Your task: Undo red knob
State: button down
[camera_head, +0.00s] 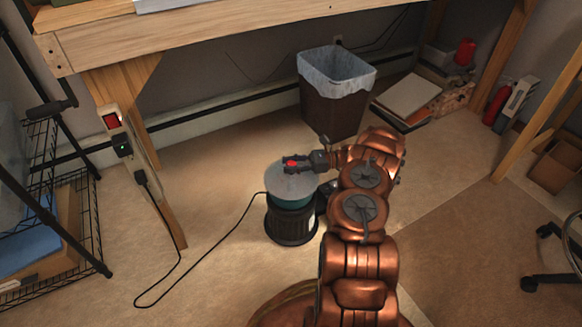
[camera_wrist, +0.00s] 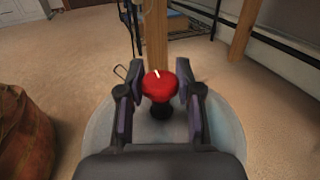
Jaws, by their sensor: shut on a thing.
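The red knob (camera_wrist: 160,86) sits on a dark stem at the middle of a round, pale grey lid in the wrist view. It has a white mark on top. It also shows as a small red spot in the head view (camera_head: 292,163). The lid (camera_head: 291,185) tops a dark, ribbed canister with a teal band (camera_head: 291,226) that stands on the floor. My gripper (camera_wrist: 159,88) is over the lid with one finger on each side of the knob, shut on it. The finger contact is partly hidden.
A black cord (camera_head: 215,262) runs from the canister across the floor to a plug near the wooden bench leg (camera_head: 158,190). A lined bin (camera_head: 334,108) stands behind the canister. A wire shelf (camera_head: 75,215) is at left. Open carpet lies at right.

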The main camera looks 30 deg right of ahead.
aim_at(291, 163)
jog(key=shift+a+n+g+y+b, duration=0.1)
jog(key=shift+n+g+y+b, duration=0.3)
jog(key=shift+n+g+b, duration=0.65)
jog(key=shift+m, duration=0.25)
jog(key=c, duration=0.7)
grip_release()
jog(key=shift+r, duration=0.1)
jog(key=shift+r, duration=4.9)
